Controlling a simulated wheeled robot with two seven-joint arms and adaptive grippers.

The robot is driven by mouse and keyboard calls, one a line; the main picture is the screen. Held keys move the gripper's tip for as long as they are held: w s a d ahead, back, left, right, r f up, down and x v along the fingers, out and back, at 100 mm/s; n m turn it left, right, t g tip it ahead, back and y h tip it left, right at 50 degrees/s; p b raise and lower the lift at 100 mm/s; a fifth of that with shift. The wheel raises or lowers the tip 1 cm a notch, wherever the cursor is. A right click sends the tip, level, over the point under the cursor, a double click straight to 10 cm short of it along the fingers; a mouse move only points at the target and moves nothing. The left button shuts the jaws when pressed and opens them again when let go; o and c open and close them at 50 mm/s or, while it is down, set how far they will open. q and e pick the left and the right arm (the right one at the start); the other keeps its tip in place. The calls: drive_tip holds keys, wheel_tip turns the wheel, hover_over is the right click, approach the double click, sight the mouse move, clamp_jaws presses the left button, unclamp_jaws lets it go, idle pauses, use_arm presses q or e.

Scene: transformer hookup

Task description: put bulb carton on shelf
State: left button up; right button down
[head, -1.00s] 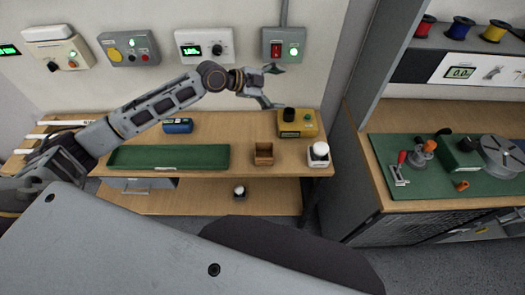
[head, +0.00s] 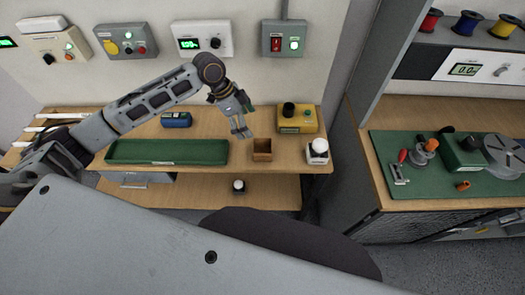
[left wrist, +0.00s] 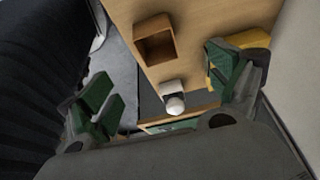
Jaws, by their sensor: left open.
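A small brown open-topped box (head: 262,150), which looks like the bulb carton, stands on the upper wooden bench top, between the green tray and a white bulb holder. It also shows at the top of the left wrist view (left wrist: 154,40) and looks empty. My left gripper (head: 241,131) is open and empty, pointing down above the bench, a little left of and behind the box in the head view. Its green-padded fingers are spread wide in the left wrist view (left wrist: 165,92). The lower wooden shelf (head: 210,198) lies under the bench top. My right gripper is out of view.
A white holder with a round bulb (head: 317,151) stands right of the box, at the bench edge. A yellow device (head: 298,119) stands behind. A long green tray (head: 168,152) and blue item (head: 176,120) lie left. A small bulb-topped item (head: 239,186) stands on the lower shelf.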

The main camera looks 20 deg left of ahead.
use_arm(q)
drive_tip(key=shift+d, duration=0.1)
idle(0.4)
approach(263, 146)
drive_tip(key=shift+s+d+r, duration=0.15)
drive_tip(key=shift+s+d, duration=0.9)
drive_tip(key=shift+s, duration=0.15)
drive_tip(key=shift+p+x, duration=0.55)
drive_tip(key=shift+x, duration=1.4)
drive_tip(key=shift+s+d+f, duration=0.2)
drive_tip(key=shift+d+f, duration=0.25)
drive_tip(key=shift+f, duration=0.1)
drive_tip(key=c, duration=1.1)
drive_tip(key=shift+o, duration=0.2)
